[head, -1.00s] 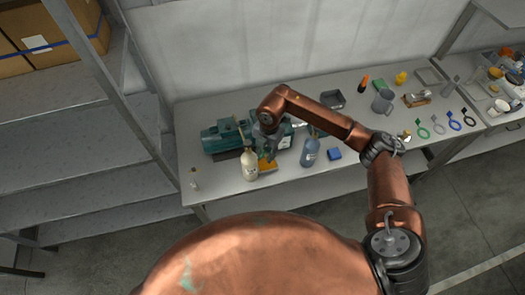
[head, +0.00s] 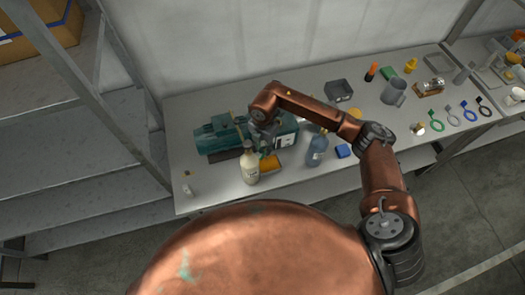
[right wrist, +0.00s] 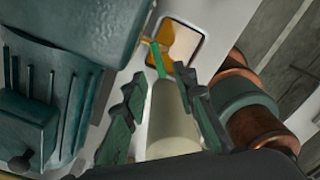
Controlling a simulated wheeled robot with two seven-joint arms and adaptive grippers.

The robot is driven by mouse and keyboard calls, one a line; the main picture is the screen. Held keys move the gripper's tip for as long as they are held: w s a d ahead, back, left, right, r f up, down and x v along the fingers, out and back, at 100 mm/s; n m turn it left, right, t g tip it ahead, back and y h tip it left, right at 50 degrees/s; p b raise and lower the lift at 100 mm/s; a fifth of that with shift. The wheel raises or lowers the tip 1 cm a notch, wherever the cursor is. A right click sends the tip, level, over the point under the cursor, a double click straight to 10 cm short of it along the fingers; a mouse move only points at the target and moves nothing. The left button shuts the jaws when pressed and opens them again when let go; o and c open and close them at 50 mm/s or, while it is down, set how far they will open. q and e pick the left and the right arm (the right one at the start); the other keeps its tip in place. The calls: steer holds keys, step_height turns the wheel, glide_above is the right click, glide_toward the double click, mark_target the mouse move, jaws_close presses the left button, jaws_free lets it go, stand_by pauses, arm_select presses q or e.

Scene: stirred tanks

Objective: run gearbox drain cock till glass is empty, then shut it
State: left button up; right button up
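The teal gearbox unit (head: 222,137) lies on the bench at the left and fills the left side of the right wrist view (right wrist: 50,80). My right gripper (head: 265,142) is just in front of it, pointing down, small and partly hidden by my arm in the head view. In the right wrist view its two fingers (right wrist: 162,82) stand apart. A thin green piece (right wrist: 157,60), possibly the cock's lever, shows between and beyond the tips; contact cannot be told. The glass and its level cannot be made out. My left gripper is not in view.
A cream bottle (head: 250,165) stands close in front of the gripper, beside an orange-filled tray (head: 270,164). A blue bottle (head: 317,150) and blue block (head: 343,151) are to the right. A mug (head: 394,92) and several coloured rings lie farther right.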

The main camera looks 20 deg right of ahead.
mark_target(263, 155)
steer(key=f, duration=0.4)
steer(key=shift+w+d+p, duration=0.15)
steer(key=shift+w+p, duration=0.05)
steer(key=shift+p, duration=0.1)
steer(key=shift+s+f, duration=0.1)
steer(key=shift+f, duration=0.2)
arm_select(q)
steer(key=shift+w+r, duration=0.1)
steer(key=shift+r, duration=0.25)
arm_select(e)
jaws_close()
